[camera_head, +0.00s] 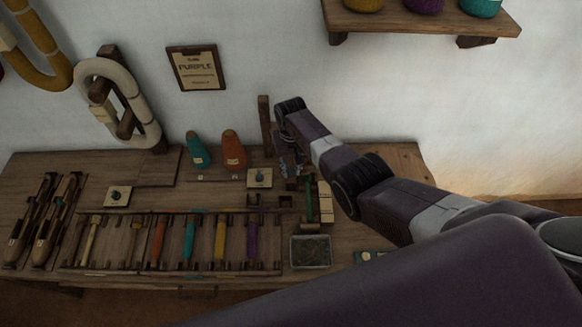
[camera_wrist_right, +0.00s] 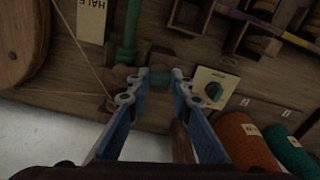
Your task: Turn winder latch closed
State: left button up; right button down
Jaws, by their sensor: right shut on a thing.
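The latch's exact angle cannot be told. My left gripper is not in view.
A cream plate with a dark knob (camera_wrist_right: 213,91) lies close to the right of the fingers in the wrist view. The orange cone (camera_head: 233,150) and teal cone (camera_head: 197,150) stand nearby. A wooden post (camera_head: 265,122) rises beside the gripper. A metal tray (camera_head: 310,251) lies in front.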

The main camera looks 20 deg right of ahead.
aim_at(291, 171)
jog(key=shift+w+r+m, duration=0.1)
jog(key=shift+m, duration=1)
jog(key=c, duration=1.7)
grip_release()
notch_tip(291, 171, up, 12)
jog(key=shift+f, duration=0.1)
